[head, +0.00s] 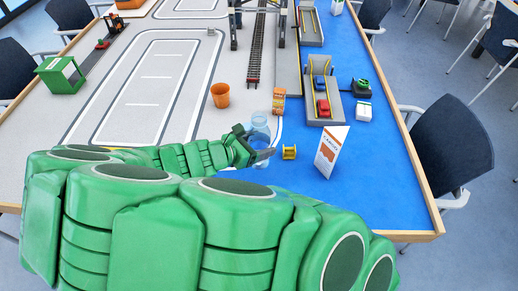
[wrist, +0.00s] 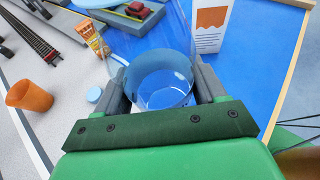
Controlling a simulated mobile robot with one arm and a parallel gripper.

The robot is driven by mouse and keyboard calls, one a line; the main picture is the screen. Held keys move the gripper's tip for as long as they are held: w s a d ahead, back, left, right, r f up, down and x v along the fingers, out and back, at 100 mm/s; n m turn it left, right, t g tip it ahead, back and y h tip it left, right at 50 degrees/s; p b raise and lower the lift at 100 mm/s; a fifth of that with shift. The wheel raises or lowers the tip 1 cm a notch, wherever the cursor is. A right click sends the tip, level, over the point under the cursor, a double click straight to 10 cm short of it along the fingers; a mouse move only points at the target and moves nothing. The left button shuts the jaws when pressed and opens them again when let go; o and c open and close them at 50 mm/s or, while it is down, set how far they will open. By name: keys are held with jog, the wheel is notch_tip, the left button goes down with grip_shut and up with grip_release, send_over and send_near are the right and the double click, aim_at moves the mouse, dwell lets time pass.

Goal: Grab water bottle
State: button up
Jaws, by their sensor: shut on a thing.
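The water bottle (head: 260,122) is a clear, bluish cylinder at the table's near side in the head view. In the wrist view the bottle (wrist: 160,84) stands between the two dark fingers, and I look through its see-through body to the blue surface. My gripper (head: 257,146) is shut on the bottle, with one finger on each side of it. In the wrist view my gripper (wrist: 162,94) has its fingers against the bottle's sides. I cannot tell whether the bottle's base touches the table.
A yellow spool (head: 289,152) and a white standing card (head: 331,150) are close right of the bottle. A small orange snack box (head: 279,101) and an orange cup (head: 220,95) stand behind. Model rails (head: 255,55) and a grey ramp (head: 322,95) lie farther back. Blue tabletop at right front is clear.

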aim_at(253, 125)
jog(key=shift+r, duration=4.2)
